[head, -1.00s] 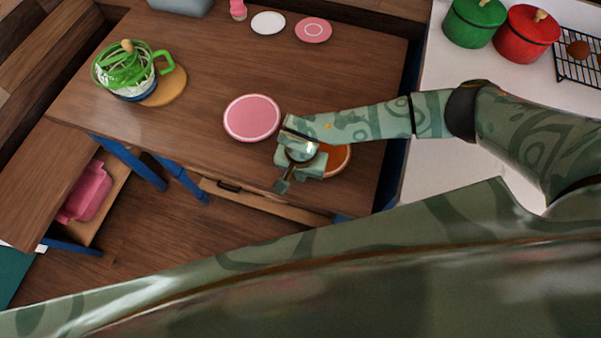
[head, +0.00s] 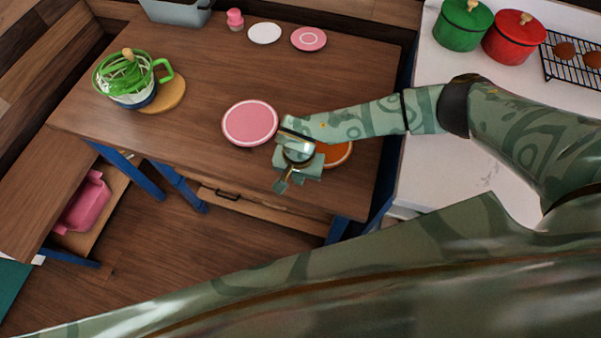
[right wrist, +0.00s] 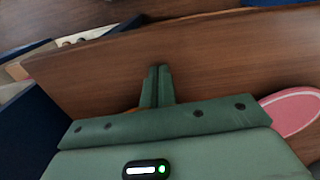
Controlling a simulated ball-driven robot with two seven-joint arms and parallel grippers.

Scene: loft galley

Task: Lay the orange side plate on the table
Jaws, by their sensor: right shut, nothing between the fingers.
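The orange side plate (head: 338,153) lies on the wooden table (head: 210,75) near its front right, with much of it hidden under my right gripper and forearm. My right gripper (head: 281,187) is shut and empty near the front edge of the table, beside the orange plate's left side. In the right wrist view its fingers (right wrist: 158,72) are together with nothing between them, and wood shows beyond them. Only a thin sliver of orange shows there behind the gripper body. My left gripper is not in view.
A pink plate (head: 250,123) lies just left of my right gripper. A white plate (head: 264,33) and a smaller pink plate (head: 309,39) lie at the back. The left middle of the table is clear.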

